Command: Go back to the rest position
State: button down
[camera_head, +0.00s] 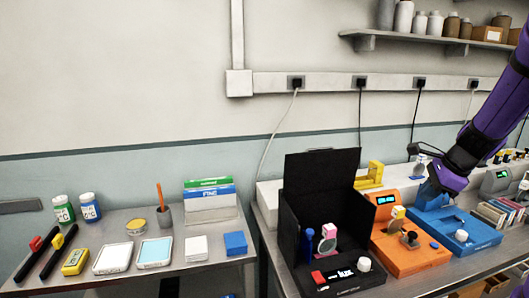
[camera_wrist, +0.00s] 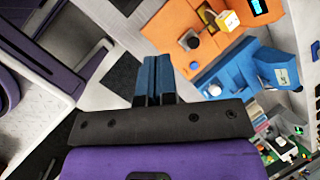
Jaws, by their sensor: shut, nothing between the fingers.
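My gripper shows in the wrist view (camera_wrist: 157,65) with its two blue-grey fingers together and nothing between them. In the head view my purple arm reaches in from the right, and its wrist is above the blue module (camera_head: 460,228). The fingertips are hard to make out there. The orange module (camera_head: 412,258) stands left of the blue one. Both also show in the wrist view, the orange module (camera_wrist: 215,62) at the top and the blue module (camera_wrist: 240,75) to the right of the fingers.
A black open-lidded box (camera_head: 330,215) with a pink-and-white part stands left of the orange module. A separate left table (camera_head: 120,220) holds bottles, markers, trays and pads. A gap lies between the tables. A wall shelf (camera_head: 430,40) with jars is at upper right.

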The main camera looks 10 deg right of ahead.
jog(key=s+a+r+n, duration=0.4)
jog(key=a+r+n, duration=0.1)
jog(key=a+n, duration=0.15)
jog(key=s+a+r+n, duration=0.4)
jog(key=a+r+n, duration=0.15)
jog(key=a, duration=0.25)
jog(key=s+a+r+n+h, duration=0.2)
jog(key=s+a+n, duration=0.4)
jog(key=s+n, duration=0.5)
jog(key=shift+s+a+r+t, duration=0.2)
jog(key=shift+s+a+t, duration=0.1)
jog(key=shift+s+t, duration=0.15)
jog(key=shift+w, duration=0.1)
